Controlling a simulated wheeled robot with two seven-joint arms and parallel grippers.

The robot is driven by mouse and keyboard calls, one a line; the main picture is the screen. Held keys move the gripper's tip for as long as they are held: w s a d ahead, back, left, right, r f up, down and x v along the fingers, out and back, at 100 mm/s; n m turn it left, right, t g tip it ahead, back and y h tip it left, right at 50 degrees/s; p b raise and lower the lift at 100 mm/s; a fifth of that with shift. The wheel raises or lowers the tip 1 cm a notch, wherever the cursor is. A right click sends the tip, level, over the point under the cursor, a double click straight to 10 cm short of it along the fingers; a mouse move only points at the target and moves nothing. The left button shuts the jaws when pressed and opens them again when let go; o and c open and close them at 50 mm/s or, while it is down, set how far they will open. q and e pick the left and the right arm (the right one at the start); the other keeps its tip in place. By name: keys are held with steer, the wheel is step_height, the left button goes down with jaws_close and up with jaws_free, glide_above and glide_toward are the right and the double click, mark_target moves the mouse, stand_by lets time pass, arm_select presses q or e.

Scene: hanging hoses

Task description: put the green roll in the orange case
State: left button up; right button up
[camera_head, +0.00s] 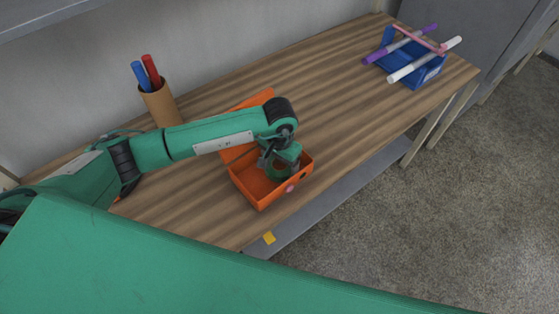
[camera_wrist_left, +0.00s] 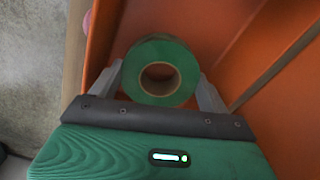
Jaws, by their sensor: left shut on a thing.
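The orange case (camera_head: 262,193) stands open near the front edge of the wooden table, its lid raised at the back. My left gripper (camera_head: 274,172) reaches down into the case. In the left wrist view, the left gripper (camera_wrist_left: 160,90) is shut on the green roll (camera_wrist_left: 160,52), with one finger on each side of it. The orange walls of the case (camera_wrist_left: 103,30) surround the roll in that view. Whether the roll touches the case floor I cannot tell. My right gripper is not in view.
A brown cup (camera_head: 160,103) with a blue and a red pen stands behind my left arm. A blue holder (camera_head: 408,70) with several long markers stands at the table's far right. The wooden tabletop (camera_head: 325,95) between them is clear. A small yellow piece (camera_head: 269,237) shows by the front edge.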

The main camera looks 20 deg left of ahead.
arm_select(q)
steer(key=shift+f+b, duration=0.2)
steer(key=shift+b, duration=0.1)
steer(key=o, duration=0.8)
steer(key=shift+r, duration=0.1)
steer(key=shift+r, duration=0.1)
